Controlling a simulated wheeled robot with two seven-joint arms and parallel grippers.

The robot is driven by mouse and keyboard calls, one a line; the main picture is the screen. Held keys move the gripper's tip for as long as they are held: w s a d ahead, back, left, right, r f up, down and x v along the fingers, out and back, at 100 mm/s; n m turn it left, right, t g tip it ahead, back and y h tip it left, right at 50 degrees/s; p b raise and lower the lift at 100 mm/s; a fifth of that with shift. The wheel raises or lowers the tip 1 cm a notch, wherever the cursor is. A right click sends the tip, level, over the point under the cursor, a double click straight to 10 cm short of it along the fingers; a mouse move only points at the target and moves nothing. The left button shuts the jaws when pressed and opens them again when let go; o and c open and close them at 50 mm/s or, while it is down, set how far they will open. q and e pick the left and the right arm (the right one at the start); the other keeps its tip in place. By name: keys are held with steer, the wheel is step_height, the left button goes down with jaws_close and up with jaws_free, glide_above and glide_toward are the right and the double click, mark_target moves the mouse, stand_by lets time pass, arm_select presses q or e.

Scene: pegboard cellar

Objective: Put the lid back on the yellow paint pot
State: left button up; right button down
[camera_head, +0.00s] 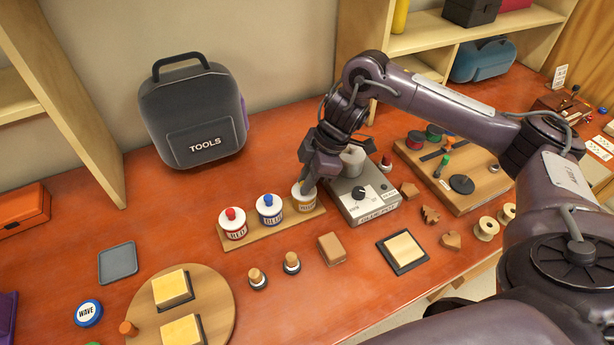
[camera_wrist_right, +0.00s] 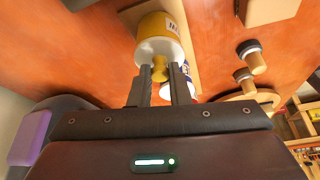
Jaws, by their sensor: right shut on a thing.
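The yellow paint pot (camera_wrist_right: 165,24) stands at the right end of a wooden strip (camera_head: 262,232). In the head view the pot (camera_head: 305,203) is partly covered by my right gripper (camera_head: 309,184), which points down over it. In the wrist view a white lid (camera_wrist_right: 150,50) with a yellow knob (camera_wrist_right: 160,72) lies against the pot's top, roughly in line with it. My right gripper's fingers are shut on the knob. I cannot tell whether the lid is fully seated or slightly above the rim. My left gripper is not in view.
A red-knobbed pot (camera_head: 233,225) and a blue-knobbed pot (camera_head: 268,209) share the strip. A grey device with a dial (camera_head: 363,198) stands close on the right. A tools case (camera_head: 193,115) stands behind.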

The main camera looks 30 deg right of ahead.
stand_by(0.3)
steer(key=c, duration=0.8)
jaws_free()
steer(key=shift+r, duration=0.1)
steer(key=shift+r+p, duration=3.45)
steer(key=shift+p, duration=0.15)
steer(key=shift+c, duration=0.2)
jaws_close()
steer(key=shift+f, duration=0.3)
